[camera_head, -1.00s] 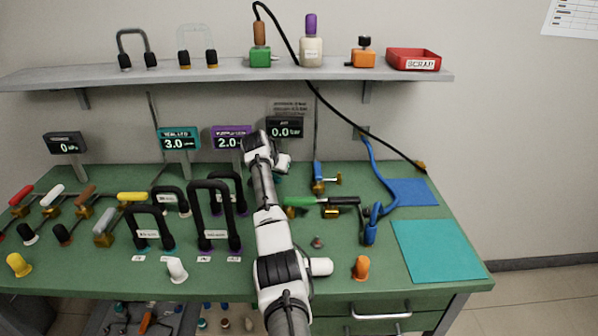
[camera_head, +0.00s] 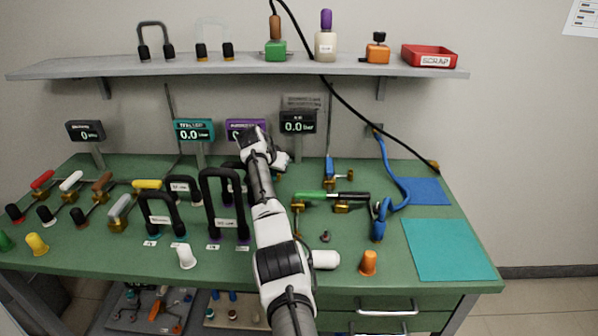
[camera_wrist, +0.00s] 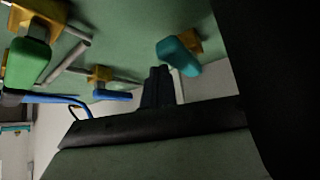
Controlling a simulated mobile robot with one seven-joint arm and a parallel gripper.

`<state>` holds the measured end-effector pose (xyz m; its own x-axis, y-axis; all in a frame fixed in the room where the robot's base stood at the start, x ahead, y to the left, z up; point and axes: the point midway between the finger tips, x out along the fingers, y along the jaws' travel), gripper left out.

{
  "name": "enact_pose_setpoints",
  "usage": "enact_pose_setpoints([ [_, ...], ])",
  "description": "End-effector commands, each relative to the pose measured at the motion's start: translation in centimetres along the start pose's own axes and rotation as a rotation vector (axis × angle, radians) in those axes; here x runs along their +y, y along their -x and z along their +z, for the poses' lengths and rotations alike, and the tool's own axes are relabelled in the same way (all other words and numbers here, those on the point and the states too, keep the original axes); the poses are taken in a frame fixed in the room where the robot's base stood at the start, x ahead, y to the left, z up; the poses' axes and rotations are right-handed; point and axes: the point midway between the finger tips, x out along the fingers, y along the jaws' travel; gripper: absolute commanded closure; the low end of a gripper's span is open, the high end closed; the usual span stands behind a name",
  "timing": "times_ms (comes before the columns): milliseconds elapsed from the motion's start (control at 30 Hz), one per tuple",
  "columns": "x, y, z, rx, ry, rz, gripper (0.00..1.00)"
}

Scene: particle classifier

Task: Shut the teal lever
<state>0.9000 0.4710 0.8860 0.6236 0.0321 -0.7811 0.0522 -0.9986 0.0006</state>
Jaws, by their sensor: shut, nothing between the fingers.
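The teal lever (camera_wrist: 178,55) shows in the wrist view, a teal handle on a brass valve body (camera_wrist: 190,42) with a grey pipe. My gripper (camera_wrist: 157,84) shows in the wrist view as two dark fingers held together, empty. The fingertips appear just left of and below the teal handle in that picture; I cannot tell whether they touch it. In the head view my wrist (camera_head: 262,150) is at the back of the bench, and the fingers are hidden. The teal display (camera_head: 194,131) reads 0.0.
A green-handled lever (camera_wrist: 27,62) and a blue-handled lever (camera_wrist: 110,95) sit left in the wrist view. Tall black hoses (camera_head: 222,200) stand left of my arm. A purple display (camera_head: 246,127) is partly covered by my wrist. A teal mat (camera_head: 450,250) lies clear at right.

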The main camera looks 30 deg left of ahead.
Motion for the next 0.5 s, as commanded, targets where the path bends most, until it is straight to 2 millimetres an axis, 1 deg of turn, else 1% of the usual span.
enact_pose_setpoints([
  [33, -0.67, 0.20, 0.26, 0.000, 0.006, -0.005, 1.00],
  [167, -1.40, 0.39, 0.56, -0.001, 0.011, -0.010, 1.00],
  [500, -1.64, 0.49, 0.63, -0.001, 0.013, -0.012, 1.00],
])
